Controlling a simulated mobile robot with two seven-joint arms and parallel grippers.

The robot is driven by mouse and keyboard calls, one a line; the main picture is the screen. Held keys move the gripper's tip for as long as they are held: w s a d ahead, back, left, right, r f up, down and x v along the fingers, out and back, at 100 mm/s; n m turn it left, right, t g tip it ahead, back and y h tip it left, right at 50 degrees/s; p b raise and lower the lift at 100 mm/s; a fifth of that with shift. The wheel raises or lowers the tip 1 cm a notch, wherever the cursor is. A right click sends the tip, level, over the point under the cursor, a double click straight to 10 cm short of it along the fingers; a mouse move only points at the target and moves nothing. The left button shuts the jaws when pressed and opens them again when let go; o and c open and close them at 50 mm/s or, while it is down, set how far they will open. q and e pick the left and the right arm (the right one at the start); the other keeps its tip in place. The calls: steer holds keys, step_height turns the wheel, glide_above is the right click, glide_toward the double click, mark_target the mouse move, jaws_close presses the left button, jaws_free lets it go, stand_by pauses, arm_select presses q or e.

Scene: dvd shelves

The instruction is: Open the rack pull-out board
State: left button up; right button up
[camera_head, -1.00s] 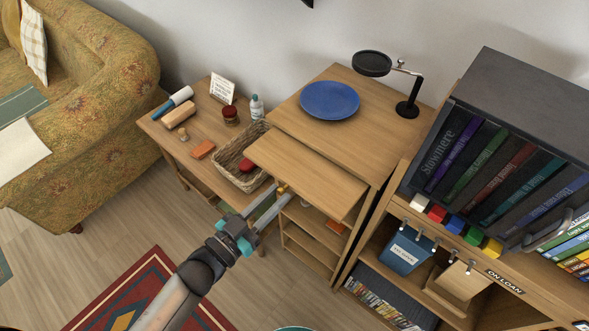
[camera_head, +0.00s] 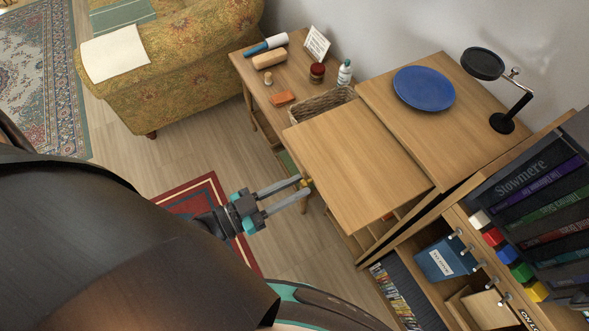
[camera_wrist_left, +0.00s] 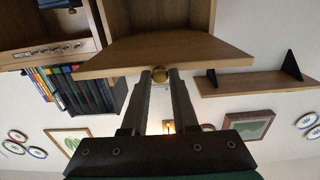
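The pull-out board (camera_head: 360,165) is a flat wooden panel standing well out from the rack (camera_head: 425,125), just below its top. In the left wrist view the board (camera_wrist_left: 165,50) shows its front edge with a round brass knob (camera_wrist_left: 158,75). My left gripper (camera_head: 303,189) is at the board's front edge. Its two fingertips (camera_wrist_left: 159,76) lie on either side of the knob and appear closed on it. The knob is partly hidden by the fingers in the head view. My right gripper is not in view.
A blue plate (camera_head: 424,88) and a black stand (camera_head: 503,122) are on the rack top. A side table (camera_head: 252,72) with a wicker basket (camera_head: 325,103) stands beside the board. A bookcase (camera_head: 455,225) is at right. Floor (camera_head: 185,150) before the board is clear.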

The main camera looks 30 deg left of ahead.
arm_select(q)
steer(key=o, duration=0.4)
steer(key=b+v, duration=0.1)
steer(key=v, duration=1.4)
steer(key=shift+s+a, duration=0.1)
steer(key=shift+s, duration=0.05)
steer(key=a+f+n+g+y+b, duration=0.15)
steer(key=f+y, duration=0.25)
steer(key=f, duration=0.8)
steer(key=a+f+n+g+y+b, duration=0.1)
steer(key=a+f+n+g+y, duration=0.3)
steer(key=f, duration=0.7)
steer(key=s+d+f+g+y+b, duration=0.1)
steer(key=s+d+f+g, duration=0.1)
steer(key=s+d+f, duration=0.1)
steer(key=s+d+f+g+b, duration=0.1)
steer(key=s+d+f+g, duration=0.1)
steer(key=f, duration=0.6)
steer(key=s+d+f+g+y+b, duration=0.1)
steer(key=s+d+f+g, duration=0.2)
steer(key=s+f+g, duration=0.1)
steer(key=shift+s+d+f+m+y, duration=0.2)
steer(key=shift+s+f, duration=0.15)
steer(key=shift+s, duration=0.3)
steer(key=shift+s+d+f+m+y, duration=0.15)
steer(key=shift+s+f, duration=0.2)
steer(key=shift+s, duration=0.35)
